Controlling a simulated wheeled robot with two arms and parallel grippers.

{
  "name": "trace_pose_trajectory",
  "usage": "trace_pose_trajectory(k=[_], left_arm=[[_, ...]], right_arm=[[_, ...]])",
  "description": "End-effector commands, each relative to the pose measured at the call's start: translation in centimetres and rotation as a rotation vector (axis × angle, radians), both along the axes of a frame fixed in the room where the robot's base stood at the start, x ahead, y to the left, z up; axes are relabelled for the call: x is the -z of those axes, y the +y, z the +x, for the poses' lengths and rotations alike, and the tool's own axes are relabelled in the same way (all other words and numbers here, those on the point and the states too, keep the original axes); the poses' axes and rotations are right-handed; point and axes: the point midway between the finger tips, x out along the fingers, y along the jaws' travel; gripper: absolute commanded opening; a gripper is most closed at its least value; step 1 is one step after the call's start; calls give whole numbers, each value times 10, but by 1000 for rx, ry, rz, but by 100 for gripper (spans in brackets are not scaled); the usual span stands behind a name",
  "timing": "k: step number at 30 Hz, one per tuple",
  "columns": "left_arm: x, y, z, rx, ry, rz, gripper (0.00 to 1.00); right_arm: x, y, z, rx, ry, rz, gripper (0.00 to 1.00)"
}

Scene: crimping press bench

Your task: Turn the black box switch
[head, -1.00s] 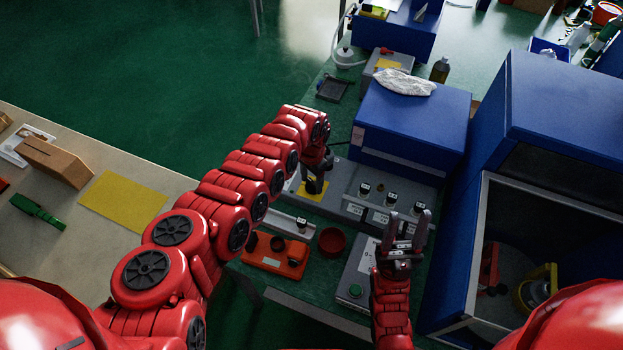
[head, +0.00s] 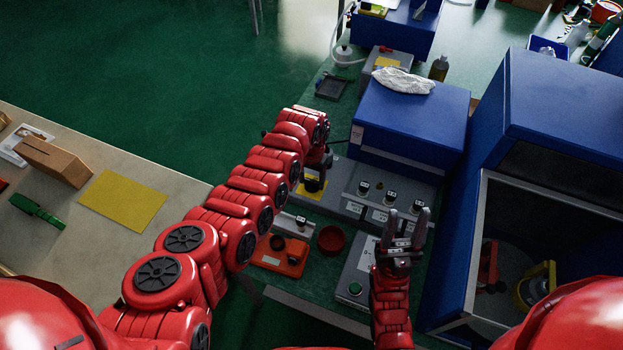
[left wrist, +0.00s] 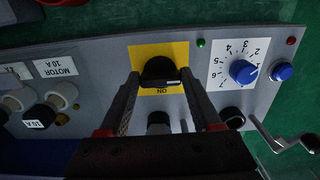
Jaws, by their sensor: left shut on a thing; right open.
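The black switch (left wrist: 159,72) sits on a yellow plate (left wrist: 178,52) marked ON, on a grey control panel (left wrist: 105,65). My left gripper (left wrist: 160,80) is shut on the switch, with a finger on either side of it in the left wrist view. In the head view my left gripper (head: 318,171) is over the yellow plate (head: 312,187) and mostly hides the switch. My right gripper (head: 406,232) is open and empty, raised in front of the panel's right part.
A blue numbered dial (left wrist: 243,71) and a crank handle (left wrist: 282,140) are right of the switch in the left wrist view. A blue box (head: 412,125) stands behind the panel. An orange tray (head: 280,256) and a red round dish (head: 331,238) lie in front.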

Motion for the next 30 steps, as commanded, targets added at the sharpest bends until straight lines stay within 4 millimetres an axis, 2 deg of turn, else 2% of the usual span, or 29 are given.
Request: trace_pose_trajectory(k=[7, 8, 12, 23, 30], left_arm=[[0, 0, 0, -1, 2, 1, 9], [0, 0, 0, -1, 2, 1, 70], [0, 0, 0, 0, 1, 0, 95], [-2, 0, 0, 1, -1, 0, 95], [-23, 0, 2, 1, -7, -3, 95]], right_arm=[[0, 0, 0, 0, 0, 0, 50], [0, 0, 0, 0, 0, 0, 50], [0, 0, 0, 0, 0, 0, 50], [0, 0, 0, 0, 0, 0, 50], [3, 0, 0, 0, 0, 0, 50]])
